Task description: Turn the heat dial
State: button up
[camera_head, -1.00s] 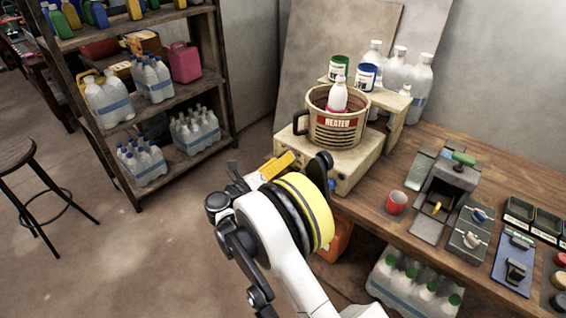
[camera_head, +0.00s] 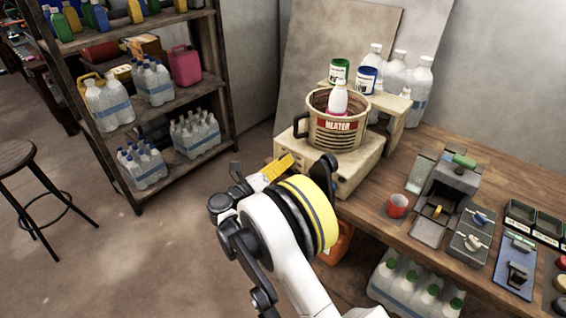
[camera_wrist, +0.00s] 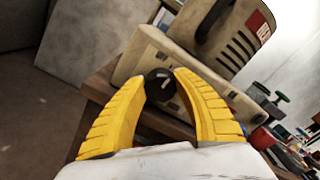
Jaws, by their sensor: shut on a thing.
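The heat dial (camera_wrist: 160,85) is a dark round knob with a light pointer mark, on the front of the beige heater base (camera_wrist: 150,50). In the wrist view my gripper (camera_wrist: 161,80) has its yellow fingers on either side of the dial, shut on it. In the head view the heater base (camera_head: 350,173) stands at the table's left end, and my gripper (camera_head: 274,172) shows only as a yellow finger at its front left. The dial is hidden there. The vat (camera_head: 337,127) marked HEATER sits on the base, with a white bottle (camera_head: 338,98) in it.
A small stand (camera_head: 400,102) with green and blue cans is behind the vat. A red cup (camera_head: 398,205) and a grey device (camera_head: 447,190) stand to the right on the wooden table (camera_head: 400,170). Bottle packs (camera_head: 415,285) are on the floor below. A shelf is at left.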

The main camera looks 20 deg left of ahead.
jog(key=m+b, duration=0.1)
jog(key=m, duration=0.3)
jog(key=shift+d+r+m+b, duration=0.1)
jog(key=shift+m+b, duration=0.4)
jog(key=shift+m, duration=1.7)
jog(key=o, duration=1.2)
jog(key=shift+c, duration=0.2)
jog(key=v, duration=1.2)
